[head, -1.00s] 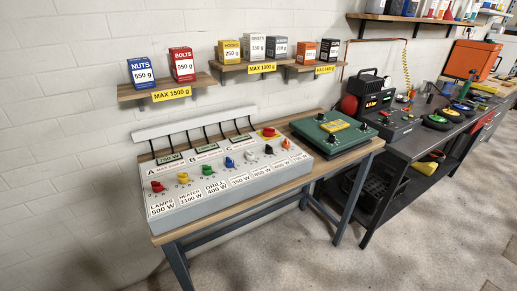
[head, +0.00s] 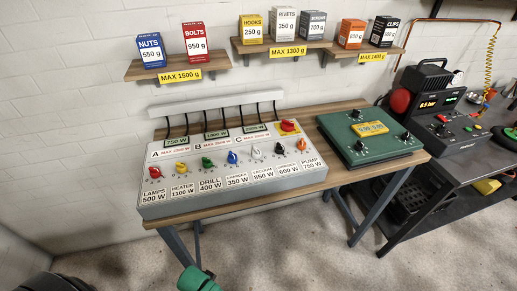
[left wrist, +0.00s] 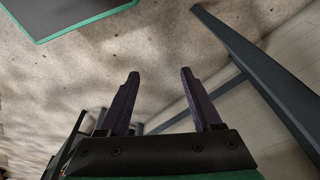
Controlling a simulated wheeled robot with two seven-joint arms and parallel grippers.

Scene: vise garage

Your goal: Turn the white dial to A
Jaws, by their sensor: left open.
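The white dial (head: 256,151) is on the sloped face of a grey control panel (head: 160,208), between a blue dial (head: 232,157) and a black dial (head: 279,148). The letters A, B and C stand along the panel's upper edge beside small displays. The white dial's setting is too small to read. In the left wrist view my left gripper (left wrist: 158,80) is open and empty, with bare floor beyond its two dark fingers. It is away from the panel, which that view does not show. My right gripper is not in view.
The panel stands on a wooden workbench (head: 318,115) beside a green box with knobs (head: 372,152). Wall shelves (head: 165,67) above hold labelled boxes. A dark bench with equipment (head: 480,165) stands to the right. The floor in front is clear.

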